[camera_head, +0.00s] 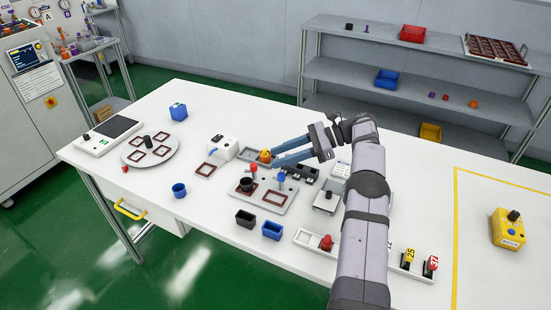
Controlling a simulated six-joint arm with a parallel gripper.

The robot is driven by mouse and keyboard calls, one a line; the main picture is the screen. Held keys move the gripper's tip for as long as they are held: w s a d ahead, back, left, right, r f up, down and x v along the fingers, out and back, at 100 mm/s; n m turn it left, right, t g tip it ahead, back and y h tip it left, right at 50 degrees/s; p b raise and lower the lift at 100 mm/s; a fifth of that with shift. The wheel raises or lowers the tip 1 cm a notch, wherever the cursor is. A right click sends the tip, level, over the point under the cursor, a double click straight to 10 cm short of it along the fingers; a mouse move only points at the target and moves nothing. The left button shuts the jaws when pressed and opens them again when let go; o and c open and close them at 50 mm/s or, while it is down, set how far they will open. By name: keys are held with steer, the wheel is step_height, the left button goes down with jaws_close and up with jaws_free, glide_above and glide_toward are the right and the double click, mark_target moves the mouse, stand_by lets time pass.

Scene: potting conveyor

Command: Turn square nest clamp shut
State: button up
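A grey fixture plate (265,201) lies mid-table. It carries a black round cup (248,184) at its left, a red-knobbed clamp (253,170) behind the cup and a blue-knobbed clamp (281,178) at its right. I cannot tell for sure which clamp belongs to the square nest, nor how far either is turned. My gripper (273,157) reaches in from the right above the plate's back edge, its two blue-grey fingers apart. An orange-yellow piece (264,155) shows just past the fingertips; it seems to lie beyond them. Neither clamp appears to be touched by the fingers.
A black bin (245,219) and a blue bin (271,231) stand in front of the plate. A white device (223,147) and a dark-framed square (206,170) are left. A round turntable (150,151) stands farther left. A tray (309,239) with a red-topped piece lies front right.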

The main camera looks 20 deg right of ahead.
steer(key=shift+a+f+b, duration=0.15)
steer(key=shift+a+b, duration=0.05)
steer(key=shift+b, duration=0.15)
step_height(320, 180, up, 12)
steer(key=a+n+h+b, duration=0.1)
steer(key=a+n+b, duration=0.2)
steer(key=b, duration=0.1)
steer(key=s+a+r+m+t+y+b, duration=0.1)
steer(key=s+a+r+m+t+b, duration=0.2)
steer(key=s+a+r, duration=0.5)
steer(key=d+f+m+t+h, duration=0.2)
steer(key=f+m, duration=0.1)
steer(key=f, duration=0.3)
steer(key=w+d+f+m+t+h, duration=0.1)
steer(key=d+f+m+t+h, duration=0.1)
steer(key=f, duration=0.5)
steer(key=w+d+f+m+t+h, duration=0.1)
steer(key=d+f+m+h, duration=0.1)
steer(key=f+m, duration=0.3)
steer(key=shift+d+f+t+h+b, duration=0.3)
steer(key=shift+f+t+h+b, duration=0.1)
steer(key=shift+f+h, duration=0.4)
steer(key=shift+d, duration=0.1)
steer(key=shift+w, duration=0.15)
